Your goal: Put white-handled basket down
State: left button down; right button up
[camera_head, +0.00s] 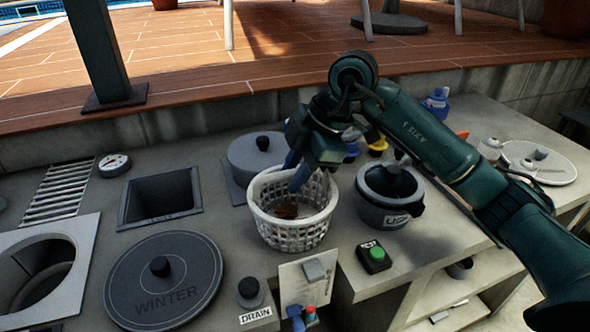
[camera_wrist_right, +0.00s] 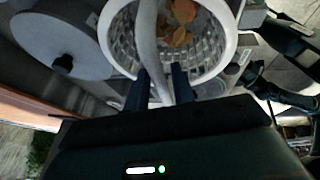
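The white-handled basket (camera_head: 294,232) is a white lattice basket with brown and orange leaves (camera_wrist_right: 178,22) inside. In the head view it is upright at the middle of the grey counter, between a grey lidded pot and a dark bin. I cannot tell whether its base touches the counter. My right gripper (camera_head: 305,178) reaches down over the basket's rim. In the right wrist view its two dark fingers (camera_wrist_right: 160,88) are closed on either side of the white handle, with the basket rim (camera_wrist_right: 232,45) just beyond.
A grey lidded pot (camera_head: 252,158) stands behind left, and a dark bin (camera_head: 388,208) stands right. A green button box (camera_head: 374,257) and a DRAIN knob (camera_head: 250,292) are in front. A rectangular opening (camera_head: 160,196) and WINTER lid (camera_head: 163,282) are left.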

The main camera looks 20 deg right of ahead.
jog(key=shift+o, duration=0.7)
jog(key=v, duration=1.2)
